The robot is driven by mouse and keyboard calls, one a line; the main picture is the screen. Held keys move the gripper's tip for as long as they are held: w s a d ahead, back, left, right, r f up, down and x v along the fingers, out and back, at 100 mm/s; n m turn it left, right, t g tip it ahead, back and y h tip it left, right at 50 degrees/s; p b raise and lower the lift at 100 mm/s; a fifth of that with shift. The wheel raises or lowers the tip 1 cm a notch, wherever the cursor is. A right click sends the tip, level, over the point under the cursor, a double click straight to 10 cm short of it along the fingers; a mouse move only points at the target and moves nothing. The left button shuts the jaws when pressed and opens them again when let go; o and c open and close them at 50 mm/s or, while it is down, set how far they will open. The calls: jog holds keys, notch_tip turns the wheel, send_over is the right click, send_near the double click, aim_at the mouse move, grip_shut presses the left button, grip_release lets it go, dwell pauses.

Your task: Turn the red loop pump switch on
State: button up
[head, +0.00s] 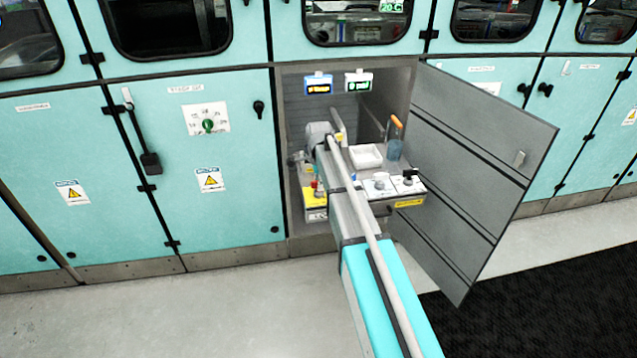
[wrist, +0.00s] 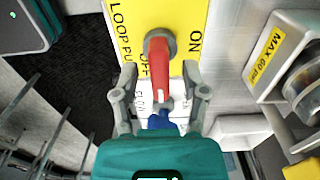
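The red loop pump switch (wrist: 162,72) is a lever on a grey pivot, mounted on a yellow plate (wrist: 184,14) lettered LOOP PU…, OFF and ON. In the wrist view its lever points down the picture, over the OFF lettering, with ON to its right. My gripper (wrist: 160,98) is open, one finger on each side of the lever, with gaps visible on both sides. Whether the lever's depth matches the fingertips is hard to tell. In the head view my arm reaches into the open cabinet (head: 293,215) and its end is not clearly visible.
A blue part (wrist: 166,121) shows below the lever. A box with a "MAX 60 psi" label (wrist: 264,54) stands at the right. In the head view, the cabinet door (head: 470,165) stands open at right; a white tray (head: 367,156) and knobs (head: 380,183) sit right of my arm.

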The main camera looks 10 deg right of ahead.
grip_shut()
jog(key=shift+n, duration=0.5)
jog(key=n, duration=0.3)
jog(key=shift+n, duration=0.4)
jog(key=n, duration=0.4)
jog(key=shift+n, duration=0.3)
jog(key=n, duration=0.8)
jog(key=shift+n, duration=0.3)
jog(key=shift+o, duration=0.4)
grip_release()
